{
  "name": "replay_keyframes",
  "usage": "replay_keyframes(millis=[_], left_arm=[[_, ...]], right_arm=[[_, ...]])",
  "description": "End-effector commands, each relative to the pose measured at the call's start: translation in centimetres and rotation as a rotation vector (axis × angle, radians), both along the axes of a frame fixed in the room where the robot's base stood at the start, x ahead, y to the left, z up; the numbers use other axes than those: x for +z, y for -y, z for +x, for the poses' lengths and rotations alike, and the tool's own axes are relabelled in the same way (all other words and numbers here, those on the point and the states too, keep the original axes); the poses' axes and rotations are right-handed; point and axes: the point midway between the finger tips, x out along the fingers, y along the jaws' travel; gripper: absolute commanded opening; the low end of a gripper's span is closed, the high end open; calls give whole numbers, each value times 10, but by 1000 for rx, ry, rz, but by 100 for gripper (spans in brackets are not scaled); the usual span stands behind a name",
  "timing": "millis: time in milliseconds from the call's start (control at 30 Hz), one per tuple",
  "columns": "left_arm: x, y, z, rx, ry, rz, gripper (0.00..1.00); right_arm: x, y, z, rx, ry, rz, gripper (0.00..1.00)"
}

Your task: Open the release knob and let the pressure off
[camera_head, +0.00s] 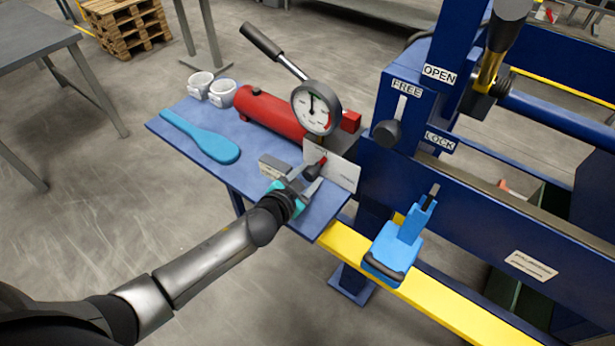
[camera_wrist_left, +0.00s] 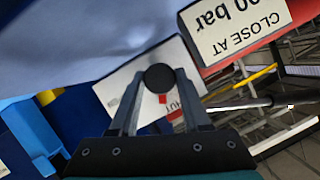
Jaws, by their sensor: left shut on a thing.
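The release knob (camera_head: 313,173) is small, dark and round, on the front end of the pump beside a white label plate (camera_head: 340,171). My left gripper (camera_head: 308,182) is shut on it. In the left wrist view, the knob (camera_wrist_left: 159,78) sits between the two fingers, with red marks on the plate behind it. The red hand pump (camera_head: 268,114) lies on the blue shelf with its lever raised. Its round gauge (camera_head: 316,107) stands above; the needle points roughly upward, but the reading is too small to tell. My right gripper is not in view.
On the blue shelf (camera_head: 180,127) are a blue paddle (camera_head: 203,138) and two white cups (camera_head: 221,93). The blue press with FREE, LOCK and OPEN labels stands at right, with a dark lever knob (camera_head: 387,133). A blue pedal-like part (camera_head: 393,252) is below, near a yellow rail (camera_head: 440,303).

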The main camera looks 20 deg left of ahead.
Motion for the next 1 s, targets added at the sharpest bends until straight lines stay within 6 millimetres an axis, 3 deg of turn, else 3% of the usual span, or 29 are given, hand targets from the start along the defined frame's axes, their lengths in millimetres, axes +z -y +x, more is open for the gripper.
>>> replay_keyframes(millis=[1000], left_arm=[[-8, 3, -1, 1, 304, 838, 0]], right_arm=[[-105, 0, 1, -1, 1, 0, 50]])
